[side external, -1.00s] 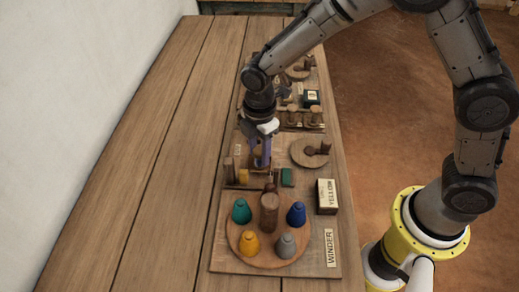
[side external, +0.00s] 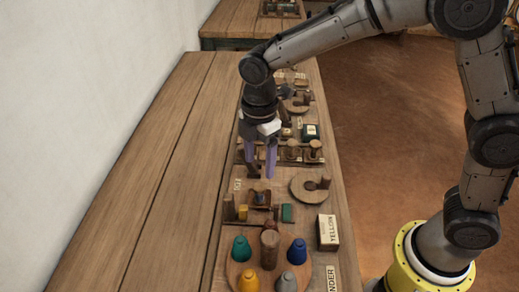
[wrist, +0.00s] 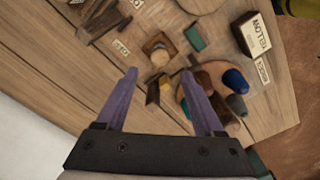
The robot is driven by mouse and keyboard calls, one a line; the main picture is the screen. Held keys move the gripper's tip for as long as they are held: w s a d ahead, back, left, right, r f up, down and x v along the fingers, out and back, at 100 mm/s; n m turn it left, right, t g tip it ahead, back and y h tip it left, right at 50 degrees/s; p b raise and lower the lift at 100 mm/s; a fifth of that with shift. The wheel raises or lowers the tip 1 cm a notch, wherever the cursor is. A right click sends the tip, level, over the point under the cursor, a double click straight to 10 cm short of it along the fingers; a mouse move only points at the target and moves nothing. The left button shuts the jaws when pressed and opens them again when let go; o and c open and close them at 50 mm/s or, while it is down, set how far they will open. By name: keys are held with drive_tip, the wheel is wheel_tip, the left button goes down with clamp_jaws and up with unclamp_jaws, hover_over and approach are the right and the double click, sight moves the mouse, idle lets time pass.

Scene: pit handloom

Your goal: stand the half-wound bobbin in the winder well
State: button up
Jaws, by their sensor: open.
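A square wooden block (side external: 262,211), which looks like the winder well, sits on the near board behind the round disc; it also shows in the wrist view (wrist: 150,42). A small round brown piece with a pale top (side external: 260,198) stands in it, apparently upright, and seems to be the bobbin; its pale top shows in the wrist view (wrist: 160,57). Its thread and seating depth are too small to tell. My gripper (side external: 262,174) is open, above and behind the block in the side view.
A round wooden disc (side external: 233,279) carries coloured cones around a central post (side external: 270,250). A green block (side external: 287,212), a yellow piece (side external: 243,211) and a box marked YELLOW (side external: 328,232) stand close by. The left of the table (side external: 150,180) is clear.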

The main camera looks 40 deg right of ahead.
drive_tip(key=shift+r, duration=1.5)
drive_tip(key=s+d+r+m+t, duration=0.3)
drive_tip(key=s+d+r+m, duration=0.5)
drive_tip(key=s+d+m, duration=0.15)
drive_tip(key=s+d+m+t, duration=0.1)
drive_tip(key=s+d+m, duration=0.2)
drive_tip(key=s, duration=0.3)
drive_tip(key=s+d+m+t, duration=0.1)
drive_tip(key=s+d+m, duration=0.2)
drive_tip(key=s+m, duration=0.2)
drive_tip(key=shift+s+d+f+t, duration=0.3)
drive_tip(key=shift+s+d+f, duration=0.1)
drive_tip(key=shift+s, duration=0.25)
